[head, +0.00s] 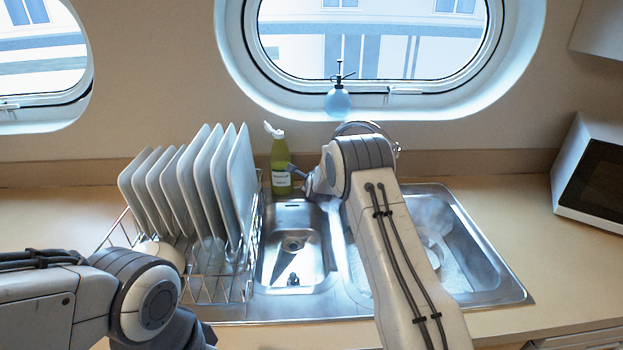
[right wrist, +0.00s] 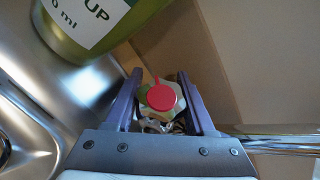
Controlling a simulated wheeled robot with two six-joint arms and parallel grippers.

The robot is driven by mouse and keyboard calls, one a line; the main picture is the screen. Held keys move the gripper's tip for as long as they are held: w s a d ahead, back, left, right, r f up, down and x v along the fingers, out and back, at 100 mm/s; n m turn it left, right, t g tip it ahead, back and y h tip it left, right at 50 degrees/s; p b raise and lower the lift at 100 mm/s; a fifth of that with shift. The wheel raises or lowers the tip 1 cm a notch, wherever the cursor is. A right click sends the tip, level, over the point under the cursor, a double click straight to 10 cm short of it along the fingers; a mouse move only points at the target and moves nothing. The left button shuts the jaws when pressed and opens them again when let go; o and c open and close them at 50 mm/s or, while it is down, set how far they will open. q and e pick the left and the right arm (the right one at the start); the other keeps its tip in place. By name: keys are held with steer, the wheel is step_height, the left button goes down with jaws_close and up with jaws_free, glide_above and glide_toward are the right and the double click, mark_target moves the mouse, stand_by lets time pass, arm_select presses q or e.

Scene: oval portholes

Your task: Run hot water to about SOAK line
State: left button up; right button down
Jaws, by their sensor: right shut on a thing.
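The hot tap handle, a pale knob with a red cap (right wrist: 162,97), is between the fingers of my right gripper (right wrist: 160,76) in the right wrist view. My right gripper is shut on it. In the head view my right arm reaches over the sink, and my right gripper (head: 305,182) is low beside the green bottle. The curved metal tap (head: 358,127) is mostly hidden behind my arm. The right basin (head: 481,262) holds pale plates and some whitish water or suds, partly covered by my arm. No SOAK line is readable. My left arm is at lower left, with its gripper out of view.
A green soap bottle (head: 279,160) stands behind the left basin (head: 290,262), close to my right gripper; it also shows in the right wrist view (right wrist: 100,40). A dish rack (head: 250,262) with several plates stands left. A microwave (head: 575,175) is right. The right counter is clear.

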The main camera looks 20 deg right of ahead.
steer(key=shift+a, duration=0.1)
steer(key=c, duration=0.5)
jaws_free()
steer(key=shift+s+r, duration=0.1)
steer(key=shift+s, duration=0.05)
steer(key=b+v, duration=0.2)
steer(key=v, duration=0.8)
steer(key=shift+s+b, duration=0.1)
steer(key=shift+b, duration=0.2)
